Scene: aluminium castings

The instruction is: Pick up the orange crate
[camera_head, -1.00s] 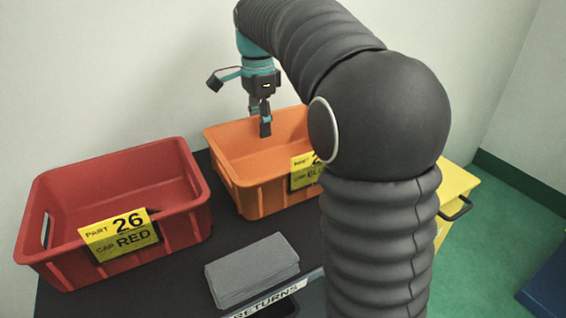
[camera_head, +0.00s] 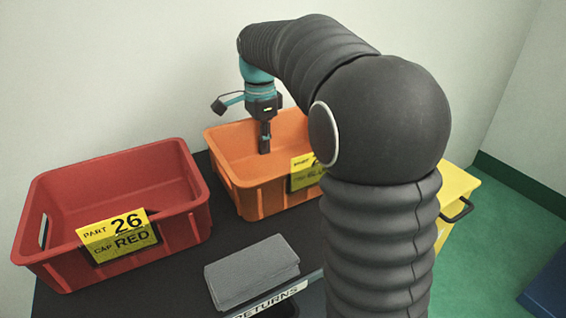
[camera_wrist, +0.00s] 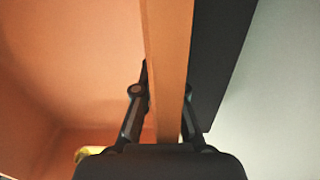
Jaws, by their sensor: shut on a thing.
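The orange crate (camera_head: 262,197) stands on the dark table, right of the red crate, with a yellow label on its front. In the wrist view, the crate's rim (camera_wrist: 168,40) runs between the two fingers of my gripper (camera_wrist: 165,100), which is shut on that wall. The crate's inside is on the left there. The crate appears to rest level on the table.
A red crate (camera_head: 184,231) labelled part 26 stands close on the left. A grey folded cloth stack (camera_head: 252,271) lies in front, near the table edge with a RETURNS label (camera_head: 270,301). A yellow container (camera_head: 458,190) is at the right. A pale wall is close behind.

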